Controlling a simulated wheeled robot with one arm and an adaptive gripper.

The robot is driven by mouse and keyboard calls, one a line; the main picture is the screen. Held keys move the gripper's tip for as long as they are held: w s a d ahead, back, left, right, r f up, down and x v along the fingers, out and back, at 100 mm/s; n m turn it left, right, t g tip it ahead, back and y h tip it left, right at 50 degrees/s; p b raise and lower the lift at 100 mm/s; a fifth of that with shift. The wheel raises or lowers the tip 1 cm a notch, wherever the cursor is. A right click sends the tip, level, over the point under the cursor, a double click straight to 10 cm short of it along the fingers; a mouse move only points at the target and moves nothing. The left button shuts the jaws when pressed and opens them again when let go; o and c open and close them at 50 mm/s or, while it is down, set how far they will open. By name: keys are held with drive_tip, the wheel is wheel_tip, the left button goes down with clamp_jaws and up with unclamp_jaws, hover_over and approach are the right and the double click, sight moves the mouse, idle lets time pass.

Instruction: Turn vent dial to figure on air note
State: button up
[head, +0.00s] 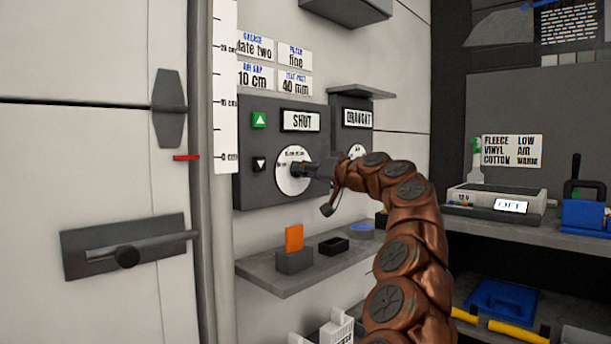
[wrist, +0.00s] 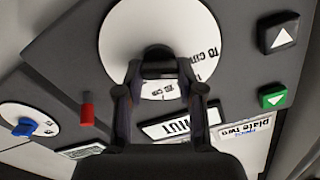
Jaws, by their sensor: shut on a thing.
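The vent dial is a round white disc (head: 293,184) with small black figures around its rim, set in a dark grey wall panel (head: 262,185). It also shows in the wrist view (wrist: 118,42), upside down, with cm marks partly hidden by my fingers. My gripper (head: 308,170) is at the disc's centre. In the wrist view my gripper (wrist: 160,72) is shut on the dark knob (wrist: 158,53) in the middle of the disc. The air note (head: 255,78) above the panel reads "AIR GAP 10 cm". I cannot tell which figure the dial is set to.
A plate (head: 301,121) above the dial reads "SHUT". Green up (head: 259,120) and black down (head: 259,164) buttons sit left of it. A red lever (wrist: 87,110) and a blue knob (wrist: 26,128) are close by. A grey shelf (head: 290,279) juts out below.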

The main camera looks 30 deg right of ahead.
drive_tip(key=shift+n, duration=0.3)
drive_tip(key=o, duration=1.1)
drive_tip(key=shift+o, duration=0.2)
drive_tip(key=shift+s, duration=0.15)
drive_tip(key=v, duration=1.1)
drive_tip(key=shift+s, duration=0.35)
drive_tip(key=shift+d, duration=0.1)
